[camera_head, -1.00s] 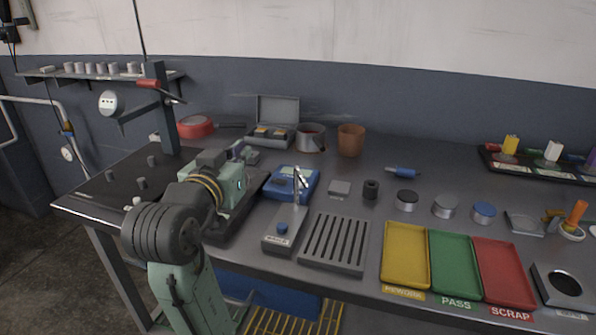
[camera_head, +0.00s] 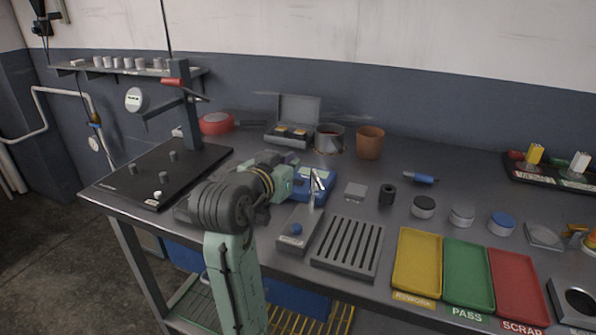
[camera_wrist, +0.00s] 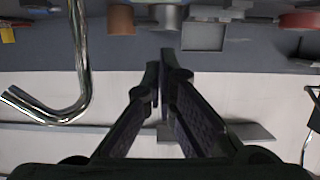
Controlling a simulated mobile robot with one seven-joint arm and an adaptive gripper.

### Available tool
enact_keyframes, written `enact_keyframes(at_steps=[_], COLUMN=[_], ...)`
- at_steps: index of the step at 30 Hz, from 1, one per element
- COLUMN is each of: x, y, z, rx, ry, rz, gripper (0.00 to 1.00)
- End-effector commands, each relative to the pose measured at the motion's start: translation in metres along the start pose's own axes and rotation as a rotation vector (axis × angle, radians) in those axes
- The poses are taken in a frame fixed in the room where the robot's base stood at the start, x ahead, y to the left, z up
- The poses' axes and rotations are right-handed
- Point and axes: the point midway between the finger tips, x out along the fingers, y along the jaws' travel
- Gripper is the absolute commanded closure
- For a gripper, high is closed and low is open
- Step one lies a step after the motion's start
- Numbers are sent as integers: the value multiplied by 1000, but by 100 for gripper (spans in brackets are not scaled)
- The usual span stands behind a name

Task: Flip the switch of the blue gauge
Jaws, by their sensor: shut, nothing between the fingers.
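The blue gauge (camera_head: 326,186) sits on the bench in the head view, with a pale face on top. My arm reaches over the bench, its end close to the gauge's left side and partly covering it. The gauge's switch cannot be made out. My gripper (camera_wrist: 160,62) shows in the wrist view with its two dark fingers together and nothing between them. In the head view its fingertips are hard to make out. The wrist view looks toward the wall, upside down, and does not clearly show the gauge.
A grey block (camera_head: 294,236) with a blue knob and a chrome upright stands in front of the gauge. A curved chrome bar (camera_wrist: 82,70) is left of the fingers in the wrist view. A slotted grey block (camera_head: 347,247) lies right. An orange-brown pot (camera_head: 370,142) stands behind.

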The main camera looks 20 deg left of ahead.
Motion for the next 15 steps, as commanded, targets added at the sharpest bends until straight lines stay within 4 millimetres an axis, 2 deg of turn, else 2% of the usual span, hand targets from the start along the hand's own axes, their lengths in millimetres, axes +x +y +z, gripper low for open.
enact_keyframes(at_steps=[6, 9, 15], x=[47, 48, 52], y=[1, 0, -1], z=[-1, 17, 34], rx=[-2, -4, -2], ry=[-4, -3, -1], rz=[2, -1, -1], gripper=[100, 100, 100])
